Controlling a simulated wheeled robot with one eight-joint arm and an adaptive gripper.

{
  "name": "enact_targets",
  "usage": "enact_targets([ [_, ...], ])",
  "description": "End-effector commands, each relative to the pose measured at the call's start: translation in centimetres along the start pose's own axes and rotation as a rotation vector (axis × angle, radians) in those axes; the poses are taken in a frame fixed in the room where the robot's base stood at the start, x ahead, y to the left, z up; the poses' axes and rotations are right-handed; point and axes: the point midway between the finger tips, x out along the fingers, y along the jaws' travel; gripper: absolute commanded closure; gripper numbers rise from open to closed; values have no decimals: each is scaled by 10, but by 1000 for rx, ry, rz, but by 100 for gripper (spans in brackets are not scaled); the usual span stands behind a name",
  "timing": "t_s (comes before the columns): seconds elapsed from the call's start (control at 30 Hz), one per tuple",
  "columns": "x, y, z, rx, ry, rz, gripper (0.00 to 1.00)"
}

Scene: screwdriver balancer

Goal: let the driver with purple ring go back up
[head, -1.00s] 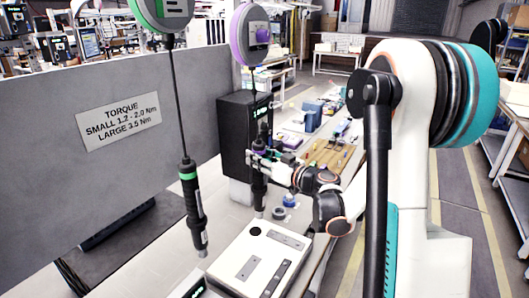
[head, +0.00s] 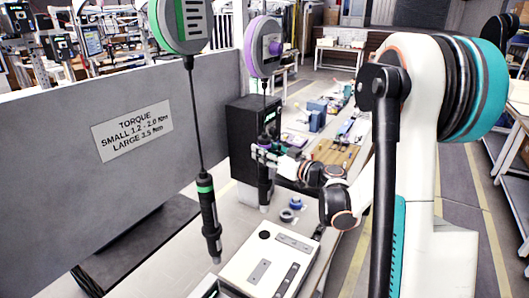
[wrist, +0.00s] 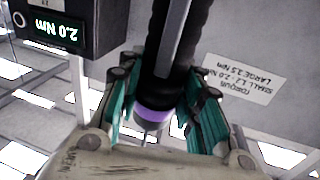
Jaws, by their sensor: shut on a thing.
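The driver with the purple ring (head: 264,187) hangs upright on a cord below the purple balancer (head: 263,47) in the head view. My gripper (head: 263,154) is shut around its upper body. In the wrist view the dark driver body (wrist: 178,55) runs between my gripper's teal-padded fingers (wrist: 165,82), with the purple ring (wrist: 155,116) near the palm. The driver's lower tip is clear of the white panel below. The other driver, with a green ring (head: 208,215), hangs free from the green balancer (head: 180,22) to the left.
A grey wall with a torque sign (head: 132,128) stands at left. A black controller box (head: 250,125) stands behind the held driver; its display (wrist: 55,33) reads 2.0 Nm in the wrist view. A white panel (head: 265,262) and tape rolls (head: 288,214) lie below.

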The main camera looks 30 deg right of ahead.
Motion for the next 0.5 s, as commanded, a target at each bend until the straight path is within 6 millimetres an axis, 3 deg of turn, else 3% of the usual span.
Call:
enact_targets([
  [0.27, 0, 0, -1, 0, 0, 0, 100],
  [0.3, 0, 0, -1, 0, 0, 0, 58],
  [0.37, 0, 0, -1, 0, 0, 0, 44],
  [0.5, 0, 0, -1, 0, 0, 0, 44],
])
